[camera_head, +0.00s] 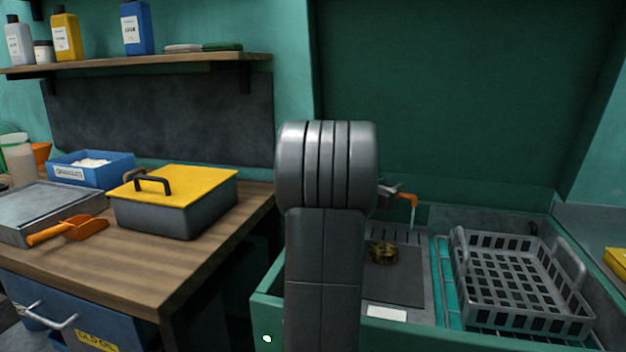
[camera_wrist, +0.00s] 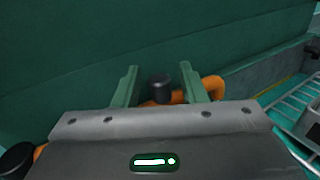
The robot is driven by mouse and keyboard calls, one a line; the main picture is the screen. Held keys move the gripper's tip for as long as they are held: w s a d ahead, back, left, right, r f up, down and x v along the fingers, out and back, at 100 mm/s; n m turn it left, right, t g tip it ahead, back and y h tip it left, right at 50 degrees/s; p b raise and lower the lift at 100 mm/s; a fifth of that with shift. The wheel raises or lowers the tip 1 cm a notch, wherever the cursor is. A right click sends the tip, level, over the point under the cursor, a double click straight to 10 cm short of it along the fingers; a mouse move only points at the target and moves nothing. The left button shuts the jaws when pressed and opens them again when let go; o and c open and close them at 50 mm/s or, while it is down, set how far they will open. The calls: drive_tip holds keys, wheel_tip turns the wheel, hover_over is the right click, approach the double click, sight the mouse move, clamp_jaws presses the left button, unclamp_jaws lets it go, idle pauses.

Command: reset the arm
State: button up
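My arm (camera_head: 325,240) stands upright in the middle of the head view and hides most of my gripper there. In the wrist view the two green fingers of my gripper (camera_wrist: 158,78) are spread apart. An orange pipe-like tap (camera_wrist: 213,88) with a dark round knob (camera_wrist: 160,88) shows beyond and between the fingers. I see a clear gap on both sides of the knob, and nothing is held. In the head view the tap's orange end (camera_head: 405,197) shows just right of my arm.
A green-edged sink holds a brownish lump (camera_head: 382,252) and a grey rack (camera_head: 520,280) on the right. A wooden bench (camera_head: 150,277) on the left bears a yellow-lidded box (camera_head: 175,205), an orange scoop (camera_head: 72,230) and a blue bin (camera_head: 90,170). A shelf (camera_head: 140,63) with bottles hangs above.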

drive_tip(key=shift+s+a, duration=0.15)
drive_tip(key=shift+s, duration=0.05)
idle(0.3)
